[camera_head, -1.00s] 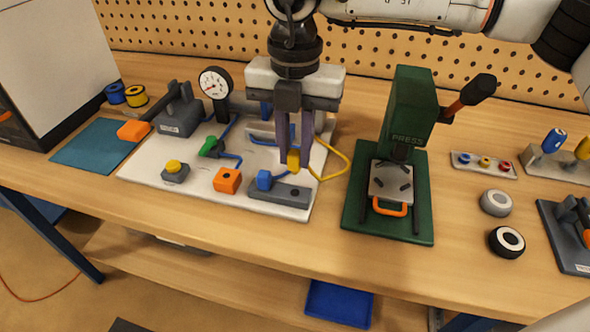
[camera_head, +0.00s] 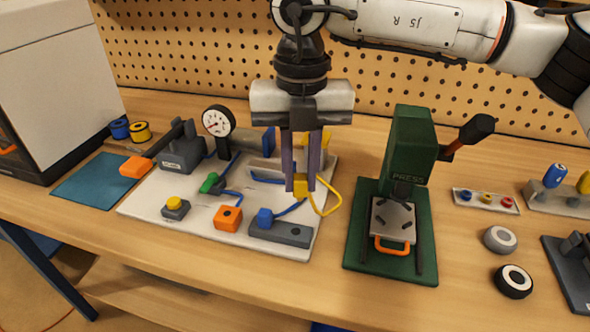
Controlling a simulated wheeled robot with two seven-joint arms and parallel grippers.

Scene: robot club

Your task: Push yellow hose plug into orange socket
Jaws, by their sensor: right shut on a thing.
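My right gripper (camera_head: 301,178) points down over the white board and is shut on the yellow hose plug (camera_head: 300,187). A yellow hose (camera_head: 335,195) loops from the plug out to the right. The orange socket (camera_head: 228,218) is an orange block with a dark hole, sitting near the front edge of the board. The plug is apart from the socket, to its right and farther back, and seems to be held above the board. My left gripper is not in view.
The white board (camera_head: 150,205) also carries a blue plug in a grey block (camera_head: 281,234), a green plug (camera_head: 209,183), a yellow button (camera_head: 174,203) and a gauge (camera_head: 217,122). A green press (camera_head: 408,145) stands to the right. Wheels (camera_head: 513,281) lie farther right.

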